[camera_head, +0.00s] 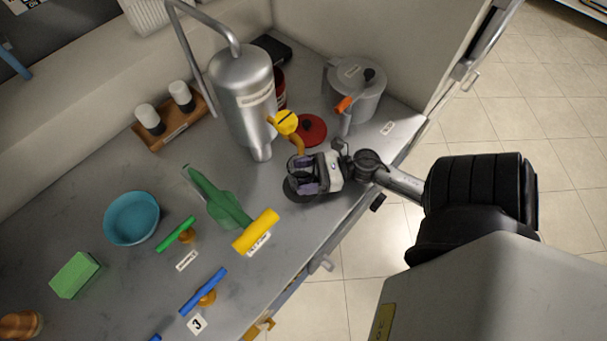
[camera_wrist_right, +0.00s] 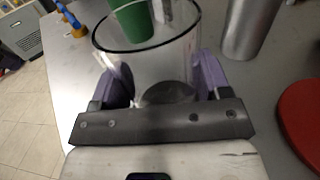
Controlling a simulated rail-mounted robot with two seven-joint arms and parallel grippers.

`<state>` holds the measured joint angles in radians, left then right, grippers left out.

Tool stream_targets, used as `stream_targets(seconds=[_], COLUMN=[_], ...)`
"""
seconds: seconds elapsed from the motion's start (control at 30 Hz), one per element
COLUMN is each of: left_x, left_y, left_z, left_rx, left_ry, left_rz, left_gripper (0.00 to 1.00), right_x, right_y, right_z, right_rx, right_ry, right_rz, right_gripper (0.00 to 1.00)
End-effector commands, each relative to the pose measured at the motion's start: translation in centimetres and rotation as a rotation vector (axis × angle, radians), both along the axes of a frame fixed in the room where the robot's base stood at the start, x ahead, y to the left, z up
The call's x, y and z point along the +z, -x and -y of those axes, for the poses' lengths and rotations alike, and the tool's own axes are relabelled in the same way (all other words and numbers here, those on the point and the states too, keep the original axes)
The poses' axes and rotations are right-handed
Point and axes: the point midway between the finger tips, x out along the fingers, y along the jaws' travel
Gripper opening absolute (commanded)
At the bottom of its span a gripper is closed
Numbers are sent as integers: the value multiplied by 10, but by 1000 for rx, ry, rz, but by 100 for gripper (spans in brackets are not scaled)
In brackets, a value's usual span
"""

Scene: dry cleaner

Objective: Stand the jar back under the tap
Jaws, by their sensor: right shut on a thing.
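A clear glass jar with a dark rim (camera_wrist_right: 175,65) is between the purple-padded fingers of my right gripper (camera_wrist_right: 162,80) in the right wrist view. The gripper is shut on its sides. In the head view the right gripper (camera_head: 305,174) is low over the counter, just in front of the tap (camera_head: 285,123), which has a yellow handle and an orange spout. The tap is on a silver tank (camera_head: 243,90). A dark round disc (camera_head: 292,194) shows below the gripper. I cannot tell whether the jar touches it. My left gripper is not in view.
A red lid (camera_head: 313,128) and a grey pot (camera_head: 357,88) stand behind the gripper. A teal bowl (camera_head: 131,218) is farther left. The counter edge is close on the right.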

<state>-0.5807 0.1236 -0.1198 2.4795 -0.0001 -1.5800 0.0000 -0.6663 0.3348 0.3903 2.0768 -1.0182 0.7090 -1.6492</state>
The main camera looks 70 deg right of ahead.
Motion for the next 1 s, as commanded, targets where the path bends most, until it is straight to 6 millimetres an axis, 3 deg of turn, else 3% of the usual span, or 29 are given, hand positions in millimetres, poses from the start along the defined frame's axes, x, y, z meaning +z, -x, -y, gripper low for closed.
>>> stream_targets(seconds=[0.33,0.37,0.6,0.93,1.0], left_x=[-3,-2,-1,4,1], left_y=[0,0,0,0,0], left_z=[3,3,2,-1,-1], left_rx=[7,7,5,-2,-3], left_ry=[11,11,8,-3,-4], left_rz=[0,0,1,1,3], left_gripper=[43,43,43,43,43], right_x=[-3,-2,-2,4,1], right_y=[0,0,0,0,8], right_z=[0,0,0,0,5], right_rx=[0,0,0,1,-2], right_ry=[0,1,1,1,0], right_rz=[1,1,1,1,-2], right_gripper=[39,73,96,96,96])
